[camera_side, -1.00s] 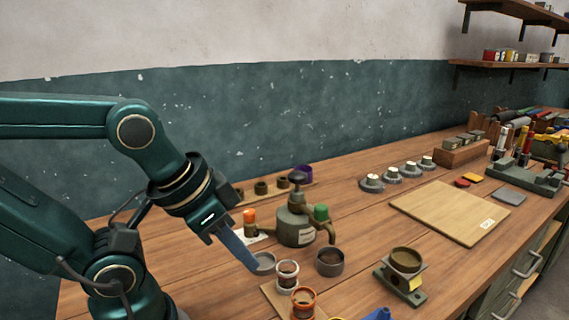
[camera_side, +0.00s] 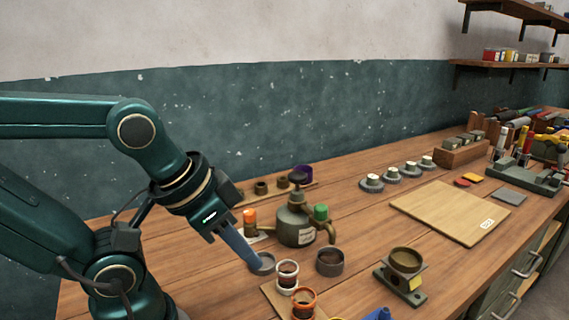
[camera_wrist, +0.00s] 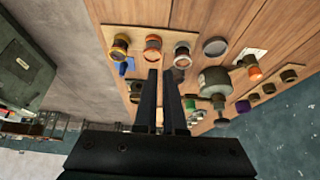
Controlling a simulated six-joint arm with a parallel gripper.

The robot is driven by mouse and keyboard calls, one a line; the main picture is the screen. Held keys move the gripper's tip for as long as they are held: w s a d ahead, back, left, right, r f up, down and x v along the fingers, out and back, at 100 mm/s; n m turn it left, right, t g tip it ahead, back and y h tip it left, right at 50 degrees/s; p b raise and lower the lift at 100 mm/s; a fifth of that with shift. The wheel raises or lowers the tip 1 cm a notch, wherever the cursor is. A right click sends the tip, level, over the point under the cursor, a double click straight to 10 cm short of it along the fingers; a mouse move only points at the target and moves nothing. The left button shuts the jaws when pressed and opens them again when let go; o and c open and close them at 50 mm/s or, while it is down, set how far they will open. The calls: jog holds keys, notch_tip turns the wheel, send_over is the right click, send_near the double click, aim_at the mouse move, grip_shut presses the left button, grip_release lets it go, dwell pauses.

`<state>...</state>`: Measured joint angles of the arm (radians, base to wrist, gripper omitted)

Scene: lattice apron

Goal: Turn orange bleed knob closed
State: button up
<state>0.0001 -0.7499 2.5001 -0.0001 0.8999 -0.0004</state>
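The orange bleed knob (camera_side: 250,216) stands on the left side of a grey-green round vessel (camera_side: 295,226) with brass-coloured pipes. A green knob (camera_side: 321,212) is on the vessel's right side, and a dark handwheel tops it. The orange knob also shows in the wrist view (camera_wrist: 255,73), upper right of the fingers. My gripper (camera_side: 255,268) points down, in front and left of the vessel in the side view. In the wrist view its two dark fingers (camera_wrist: 161,73) are apart with a narrow, empty gap. It does not touch the orange knob.
Near the fingertips are a grey ring (camera_side: 329,262), a white-rimmed jar (camera_side: 287,273) and an orange-rimmed jar (camera_side: 303,300). A cup on a bracket (camera_side: 405,262) stands to the right. A strip with several dark pegs (camera_side: 260,188) lies behind. A board (camera_side: 450,212) lies right.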

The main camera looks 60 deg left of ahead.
jog(key=o, duration=0.8)
jog(key=shift+s+n, duration=0.1)
jog(key=shift+n, duration=0.4)
notch_tip(320, 180, up, 3)
jog(key=w+n, duration=0.2)
jog(key=n, duration=0.3)
jog(key=n+g, duration=0.6)
jog(key=n, duration=1.5)
send_over(249, 211)
notch_tip(249, 211, down, 9)
jog(key=shift+f, duration=2.35)
grip_shut()
